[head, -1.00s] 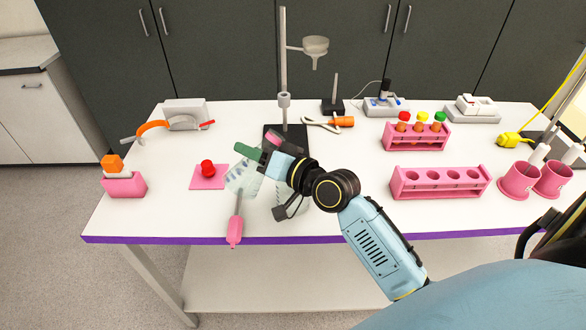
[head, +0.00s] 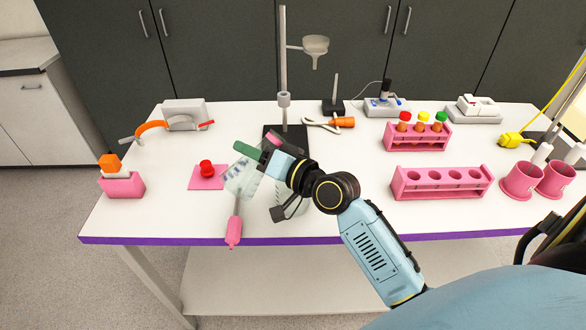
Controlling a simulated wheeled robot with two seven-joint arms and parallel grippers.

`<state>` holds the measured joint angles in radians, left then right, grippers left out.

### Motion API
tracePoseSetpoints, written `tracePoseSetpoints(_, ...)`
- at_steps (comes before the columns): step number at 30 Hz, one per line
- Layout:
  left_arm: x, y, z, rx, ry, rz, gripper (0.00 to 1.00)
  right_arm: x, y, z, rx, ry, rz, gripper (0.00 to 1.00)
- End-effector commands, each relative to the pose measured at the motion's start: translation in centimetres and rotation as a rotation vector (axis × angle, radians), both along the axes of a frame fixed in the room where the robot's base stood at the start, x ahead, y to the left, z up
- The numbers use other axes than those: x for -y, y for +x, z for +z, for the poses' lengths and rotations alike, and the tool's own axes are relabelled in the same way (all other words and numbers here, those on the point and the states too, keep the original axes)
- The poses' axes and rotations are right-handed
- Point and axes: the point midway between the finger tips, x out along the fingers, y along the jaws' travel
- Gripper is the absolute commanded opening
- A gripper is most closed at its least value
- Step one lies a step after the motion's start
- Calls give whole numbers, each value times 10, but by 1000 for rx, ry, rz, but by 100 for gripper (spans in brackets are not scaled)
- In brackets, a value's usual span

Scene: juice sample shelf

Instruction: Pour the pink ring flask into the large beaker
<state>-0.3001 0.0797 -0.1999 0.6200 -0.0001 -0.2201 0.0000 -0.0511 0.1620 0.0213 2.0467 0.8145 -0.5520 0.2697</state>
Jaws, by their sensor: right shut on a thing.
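My right gripper (head: 262,153) is shut on a clear glass flask (head: 240,179), above the table's left-middle part. The flask is tilted, with its body to the lower left of the fingers and printed marks on its glass. A bit of pink (head: 274,139) shows just beyond the fingers; I cannot tell for sure that it is the flask's ring. A clear glass vessel (head: 292,208), likely the large beaker, stands below my right wrist and is mostly hidden by it. I cannot make out any liquid. My left gripper is not in view.
A pink-handled tool (head: 234,231) lies by the front edge. A red-topped item (head: 207,168) sits on a pink mat (head: 208,183). A stand (head: 284,60) rises behind my gripper. Pink racks (head: 440,185) and pink cups (head: 520,181) stand to the right.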

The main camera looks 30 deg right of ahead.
Motion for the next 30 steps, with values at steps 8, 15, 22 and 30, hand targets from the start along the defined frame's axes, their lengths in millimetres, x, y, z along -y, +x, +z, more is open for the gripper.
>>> tracePoseSetpoints(8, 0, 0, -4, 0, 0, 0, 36, -1, 0, 0, 2, 26, 0, 12)
tracePoseSetpoints(15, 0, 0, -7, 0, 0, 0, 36, -1, 0, -1, 2, 47, -1, 12)
tracePoseSetpoints(22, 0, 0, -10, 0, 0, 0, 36, -2, 0, -1, 2, 65, -1, 12)
tracePoseSetpoints(30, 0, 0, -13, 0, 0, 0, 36, -2, 0, -2, 1, 86, -1, 12)
